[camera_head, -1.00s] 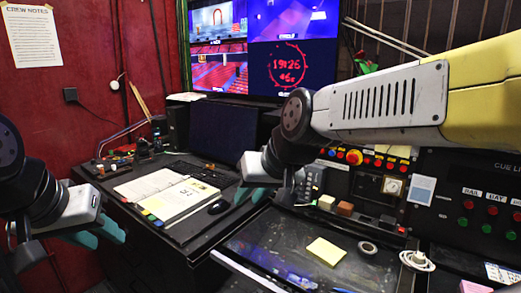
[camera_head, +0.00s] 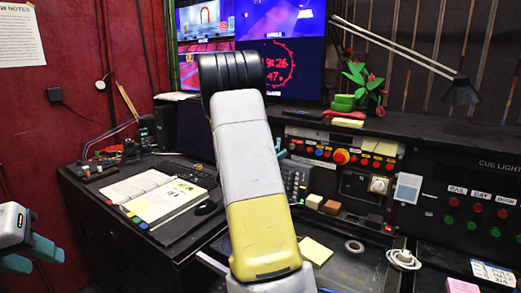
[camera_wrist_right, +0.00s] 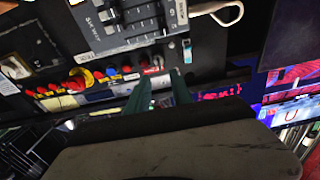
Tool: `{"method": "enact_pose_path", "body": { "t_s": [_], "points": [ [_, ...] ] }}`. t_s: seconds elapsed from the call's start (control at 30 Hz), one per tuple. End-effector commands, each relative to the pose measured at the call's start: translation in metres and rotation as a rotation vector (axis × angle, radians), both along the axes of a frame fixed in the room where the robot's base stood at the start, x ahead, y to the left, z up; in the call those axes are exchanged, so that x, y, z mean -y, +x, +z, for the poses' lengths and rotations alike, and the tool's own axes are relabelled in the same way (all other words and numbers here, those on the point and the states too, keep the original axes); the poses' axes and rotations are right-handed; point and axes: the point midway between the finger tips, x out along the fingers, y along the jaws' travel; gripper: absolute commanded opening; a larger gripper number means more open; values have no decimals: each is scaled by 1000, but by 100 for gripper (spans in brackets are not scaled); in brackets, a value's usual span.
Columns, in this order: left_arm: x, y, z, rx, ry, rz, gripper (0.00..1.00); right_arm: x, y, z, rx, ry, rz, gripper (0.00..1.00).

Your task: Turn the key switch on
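I cannot pick out the key switch with certainty. In the head view my right arm hides most of this gripper; only a teal sliver (camera_head: 281,150) shows beside the button row. My left gripper (camera_head: 46,258) is at the lower left, fingers apart and empty, away from the panel.
A red emergency button (camera_head: 341,156) and several smaller buttons line the panel, with a white dial (camera_head: 379,185) below. A desk lamp (camera_head: 460,92) and a plant (camera_head: 365,80) stand above. An open binder (camera_head: 165,200) lies left.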

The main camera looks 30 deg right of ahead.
Motion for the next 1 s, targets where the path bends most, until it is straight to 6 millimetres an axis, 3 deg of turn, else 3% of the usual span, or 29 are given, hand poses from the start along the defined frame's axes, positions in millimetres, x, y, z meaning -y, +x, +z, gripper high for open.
{"method": "enact_pose_path", "body": {
  "t_s": [0.43, 0.83, 1.0],
  "points": [
    [0, 0, 0, 0, 0, 0, 36, 58, 29, 0, 0, -3, -3, 27],
    [0, 0, 0, 0, 0, 0, 36, 66, 34, 0, 0, -2, -1, 27],
    [0, 0, 0, 0, 0, 0, 36, 66, 34, 0, 0, -2, -1, 0]
  ]
}}
